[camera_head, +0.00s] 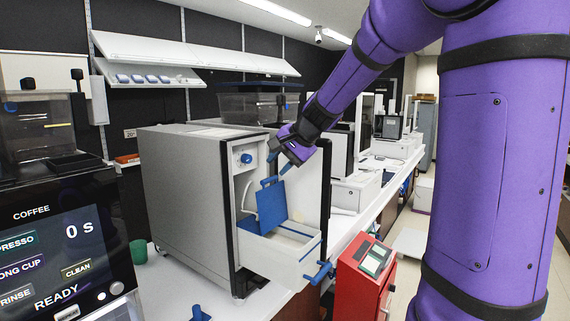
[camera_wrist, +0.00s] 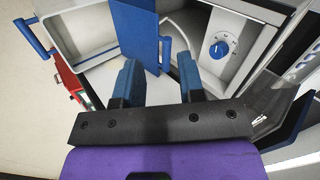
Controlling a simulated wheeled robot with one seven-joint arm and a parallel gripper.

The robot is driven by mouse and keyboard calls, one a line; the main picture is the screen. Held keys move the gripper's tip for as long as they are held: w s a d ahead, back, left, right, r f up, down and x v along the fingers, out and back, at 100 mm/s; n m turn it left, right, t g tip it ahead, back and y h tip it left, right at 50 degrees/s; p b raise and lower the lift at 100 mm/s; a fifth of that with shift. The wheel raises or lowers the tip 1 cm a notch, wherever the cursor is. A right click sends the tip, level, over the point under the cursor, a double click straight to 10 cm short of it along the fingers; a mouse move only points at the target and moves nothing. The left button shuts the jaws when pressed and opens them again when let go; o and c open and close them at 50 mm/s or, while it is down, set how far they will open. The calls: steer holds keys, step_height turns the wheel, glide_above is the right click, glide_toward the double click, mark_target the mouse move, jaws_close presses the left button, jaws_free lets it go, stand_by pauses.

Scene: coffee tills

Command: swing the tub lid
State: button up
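The tub lid (camera_head: 271,208) is a blue panel standing raised and slightly tilted at the white tub (camera_head: 295,240), which projects from the open grey cabinet. The lid has a small blue handle, and in the wrist view the lid (camera_wrist: 136,32) shows its handle (camera_wrist: 166,52) on its right side. My gripper (camera_head: 279,161) is just above the lid in the head view. In the wrist view my gripper (camera_wrist: 158,72) has its two blue fingers apart with nothing between them. The lid's handle lies a little beyond the fingertips; contact is not visible.
A dial (camera_head: 246,158) sits on the cabinet's inner panel, left of my gripper. The tub's front has a blue handle (camera_head: 320,272). A red card terminal stand (camera_head: 362,280) stands right of the tub. A coffee machine screen (camera_head: 65,245) is at the left.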

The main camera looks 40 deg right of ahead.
steer(key=m, duration=0.2)
glide_toward(271, 178)
steer(key=w+f, duration=0.1)
steer(key=f, duration=0.1)
steer(key=x, duration=0.7)
steer(key=shift+w+a, duration=0.25)
steer(key=shift+a, duration=0.15)
steer(key=shift+w+f, duration=0.15)
steer(key=shift+c, duration=0.7)
steer(key=shift+t, duration=0.3)
steer(key=c, duration=0.4)
